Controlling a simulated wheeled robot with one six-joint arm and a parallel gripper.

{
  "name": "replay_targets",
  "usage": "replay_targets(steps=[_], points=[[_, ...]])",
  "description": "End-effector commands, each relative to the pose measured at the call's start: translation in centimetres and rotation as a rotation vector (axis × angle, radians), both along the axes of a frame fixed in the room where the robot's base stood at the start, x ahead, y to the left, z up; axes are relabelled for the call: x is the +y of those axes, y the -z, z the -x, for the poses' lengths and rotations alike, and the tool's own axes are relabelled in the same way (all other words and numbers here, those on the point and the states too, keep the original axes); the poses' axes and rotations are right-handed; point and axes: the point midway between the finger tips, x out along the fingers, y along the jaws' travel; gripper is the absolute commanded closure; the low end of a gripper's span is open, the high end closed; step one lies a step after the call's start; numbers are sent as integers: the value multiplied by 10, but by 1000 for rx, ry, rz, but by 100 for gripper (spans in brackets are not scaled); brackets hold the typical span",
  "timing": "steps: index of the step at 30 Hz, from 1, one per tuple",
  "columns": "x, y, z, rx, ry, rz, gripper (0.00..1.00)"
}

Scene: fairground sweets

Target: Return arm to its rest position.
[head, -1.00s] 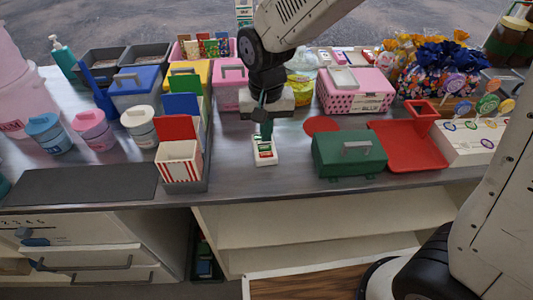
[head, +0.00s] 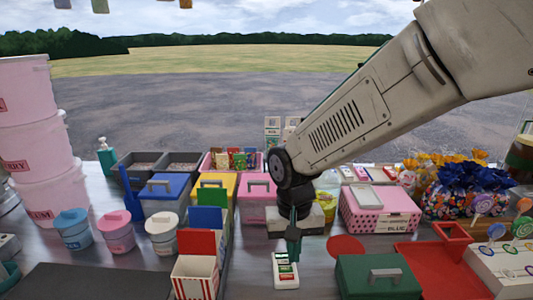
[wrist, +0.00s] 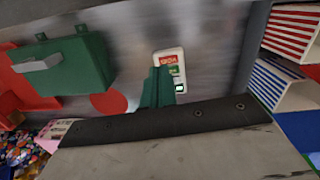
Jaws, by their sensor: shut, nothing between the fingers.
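My gripper (head: 293,240) points down over the counter with its dark green fingers together and nothing between them. Its fingers also show in the wrist view (wrist: 157,85). A small white block with red and green labels (head: 285,270) lies on the counter just below and beside the fingertips; in the wrist view the block (wrist: 170,68) shows right next to them. I cannot tell whether they touch it. My arm reaches in from the upper right, bent down at the wrist.
A green box (head: 375,280) and a red tray (head: 445,265) stand to the right. A striped popcorn box (head: 195,279) is to the left. Pink, yellow and blue lidded boxes stand behind, near the pink box (head: 375,212). White, pink and blue tubs line the left.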

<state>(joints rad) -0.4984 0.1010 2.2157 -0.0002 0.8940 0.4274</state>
Motion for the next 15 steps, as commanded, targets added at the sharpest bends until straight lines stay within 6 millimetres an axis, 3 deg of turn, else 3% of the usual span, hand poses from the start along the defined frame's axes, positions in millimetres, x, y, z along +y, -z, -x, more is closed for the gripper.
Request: replay_targets(steps=[1, 6, 15], points=[[-9, -3, 14, 27, -41, 11, 100], [-52, -32, 47, 59, -110, 12, 100], [-137, -85, 119, 23, -115, -19, 100]])
